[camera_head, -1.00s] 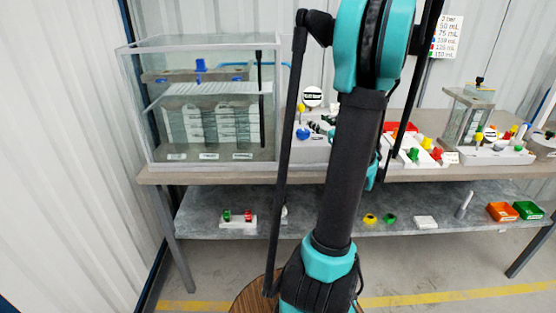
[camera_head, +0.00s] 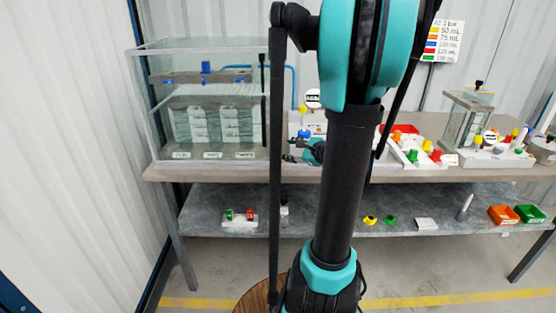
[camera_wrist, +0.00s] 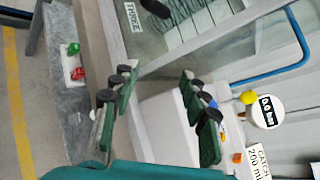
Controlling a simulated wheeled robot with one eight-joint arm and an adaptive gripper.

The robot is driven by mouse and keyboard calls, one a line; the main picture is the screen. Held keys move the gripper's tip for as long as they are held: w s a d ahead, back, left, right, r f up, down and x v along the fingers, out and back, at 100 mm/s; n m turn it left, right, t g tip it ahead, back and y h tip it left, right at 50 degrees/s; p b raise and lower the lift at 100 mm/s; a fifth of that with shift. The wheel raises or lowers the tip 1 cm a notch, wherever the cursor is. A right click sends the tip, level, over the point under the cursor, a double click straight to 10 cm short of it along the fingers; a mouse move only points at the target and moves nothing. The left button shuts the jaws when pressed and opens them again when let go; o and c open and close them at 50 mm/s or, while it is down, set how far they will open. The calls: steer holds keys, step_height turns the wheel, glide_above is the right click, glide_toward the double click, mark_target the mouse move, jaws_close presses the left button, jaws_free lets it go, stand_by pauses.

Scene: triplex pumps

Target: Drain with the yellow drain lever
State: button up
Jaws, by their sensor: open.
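A yellow knob (camera_head: 303,108) stands at the left station, just right of the large glass tank; in the wrist view a yellow knob (camera_wrist: 250,98) sits beside a round white gauge. I cannot tell whether it is the drain lever. A blue part (camera_head: 304,133) lies below it, partly hidden behind my gripper; blue also shows behind a finger in the wrist view (camera_wrist: 208,99). My gripper (camera_head: 290,150) points left, in front of this station. In the wrist view my gripper (camera_wrist: 158,112) is open and empty, its fingers apart over a white block; the yellow knob is outside them.
The glass tank (camera_head: 210,48) stands left of my gripper on the bench (camera_head: 225,170). To the right are a white panel with coloured knobs (camera_head: 425,157) and a smaller tank (camera_head: 467,118). The lower shelf (camera_head: 325,215) holds small parts and bins. My arm hides the bench's middle.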

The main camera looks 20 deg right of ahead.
mark_target(305, 111)
steer(key=shift+s+a+f+n+g, duration=0.25)
steer(key=shift+a+f+n, duration=0.1)
steer(key=shift+a+n, duration=0.3)
steer(key=shift+s+a+f+n+g, duration=0.3)
steer(key=shift+a+f+n, duration=0.1)
steer(key=shift+a, duration=0.45)
steer(key=shift+s+a+f+n+g, duration=0.25)
steer(key=shift+a+f+n, duration=0.1)
steer(key=shift+a+n, duration=0.3)
steer(key=shift+w+a, duration=0.1)
steer(key=shift+c, duration=0.2)
